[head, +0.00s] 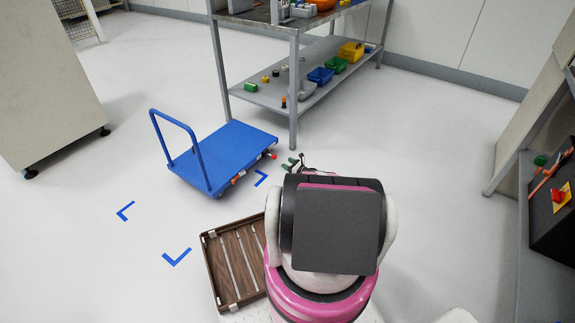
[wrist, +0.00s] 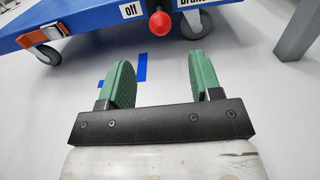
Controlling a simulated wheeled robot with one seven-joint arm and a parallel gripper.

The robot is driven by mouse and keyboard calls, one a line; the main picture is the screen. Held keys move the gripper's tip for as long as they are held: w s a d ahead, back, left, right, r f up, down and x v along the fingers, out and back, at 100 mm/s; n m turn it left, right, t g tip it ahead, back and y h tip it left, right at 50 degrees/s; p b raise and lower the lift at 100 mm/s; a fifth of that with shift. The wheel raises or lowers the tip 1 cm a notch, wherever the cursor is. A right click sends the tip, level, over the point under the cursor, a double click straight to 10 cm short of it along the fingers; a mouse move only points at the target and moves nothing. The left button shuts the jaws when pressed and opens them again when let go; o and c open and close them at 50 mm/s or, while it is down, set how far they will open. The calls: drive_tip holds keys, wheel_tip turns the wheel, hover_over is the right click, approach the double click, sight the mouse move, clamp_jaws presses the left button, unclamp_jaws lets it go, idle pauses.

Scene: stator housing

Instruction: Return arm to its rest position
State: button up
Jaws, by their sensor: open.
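My gripper (wrist: 157,85) is open and empty in the wrist view, its two green finger pads apart with bare floor between them. In the head view my gripper (head: 293,162) shows only in part, just beyond the dark and pink top of my arm, which hides the rest. It is to the right of the blue cart (head: 225,152). In the wrist view the cart's edge (wrist: 108,22) lies beyond the fingertips, with a red knob (wrist: 160,23) and an "off" label. No contact between fingers and cart shows.
A brown slatted tray (head: 207,262) is left of my body. A metal shelf unit (head: 293,88) with bins stands behind the cart. A workbench (head: 545,245) is at the right, a grey cabinet (head: 45,85) at the left. Blue corner marks (head: 176,257) lie on open floor.

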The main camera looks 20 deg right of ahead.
idle(0.4)
drive_tip(key=s+a+r+n+g, duration=0.4)
drive_tip(key=a+r+n, duration=0.2)
drive_tip(key=a+r, duration=0.25)
drive_tip(key=s+a+r+n+g+y, duration=0.1)
drive_tip(key=s+a+r+n+g, duration=0.35)
drive_tip(key=a+r, duration=0.4)
drive_tip(key=s+a+r+n+g, duration=0.45)
drive_tip(key=a+r+n, duration=0.2)
drive_tip(key=a, duration=0.35)
drive_tip(key=s+a+r+n+g+h, duration=0.1)
drive_tip(key=s+a+r+n+h, duration=0.2)
drive_tip(key=s+r, duration=0.7)
drive_tip(key=s+a+r+n+g+h, duration=0.1)
drive_tip(key=s+a+r+n+h, duration=0.2)
drive_tip(key=s+r+n+h, duration=0.4)
drive_tip(key=s+r+n, duration=0.3)
drive_tip(key=s+r, duration=0.1)
drive_tip(key=s, duration=0.2)
drive_tip(key=shift+g, duration=0.3)
